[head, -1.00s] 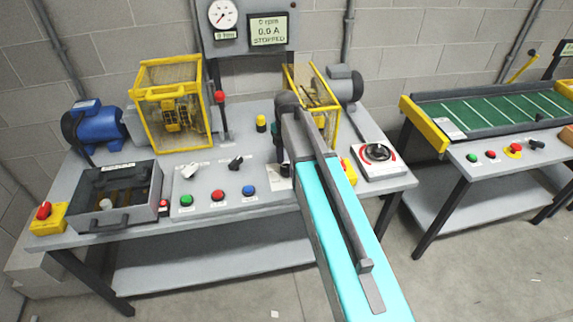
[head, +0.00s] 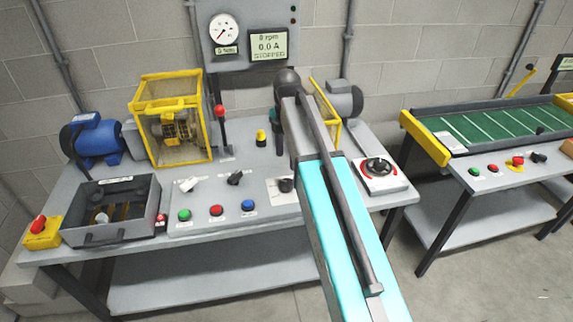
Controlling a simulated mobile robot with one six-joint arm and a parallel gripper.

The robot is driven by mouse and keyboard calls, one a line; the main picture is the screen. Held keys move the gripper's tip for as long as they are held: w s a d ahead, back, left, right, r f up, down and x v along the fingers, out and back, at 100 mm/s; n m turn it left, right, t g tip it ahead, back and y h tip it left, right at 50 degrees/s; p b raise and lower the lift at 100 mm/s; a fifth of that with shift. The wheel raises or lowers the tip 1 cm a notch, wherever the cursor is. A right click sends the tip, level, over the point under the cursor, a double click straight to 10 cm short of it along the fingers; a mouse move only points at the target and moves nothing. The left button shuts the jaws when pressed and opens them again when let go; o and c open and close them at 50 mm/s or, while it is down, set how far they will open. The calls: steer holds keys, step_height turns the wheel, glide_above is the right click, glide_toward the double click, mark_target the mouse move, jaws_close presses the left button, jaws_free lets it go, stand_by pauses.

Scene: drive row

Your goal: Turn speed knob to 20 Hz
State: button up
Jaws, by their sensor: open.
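The drive bench (head: 190,250) carries a sloped grey control panel. A dark round knob (head: 286,185) sits on a white plate at the panel's right end. It is partly beside my arm, and its scale and pointer are too small to read. I cannot tell for sure that it is the speed knob. The display (head: 268,46) above the bench shows STOPPED and 0.0 A; its rpm figure looks like 0. My turquoise and grey arm reaches from the lower right over the bench, and I cannot make out my gripper's fingers.
The panel has two selector switches and green, red and blue buttons (head: 216,210). A red-and-black rotary switch (head: 376,168) is at the right. A yellow cage (head: 170,115), blue motor (head: 95,140) and open grey box (head: 112,208) stand left. A green conveyor (head: 500,122) is farther right.

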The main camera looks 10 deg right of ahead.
steer(key=shift+r, duration=1.6)
steer(key=shift+s, duration=0.1)
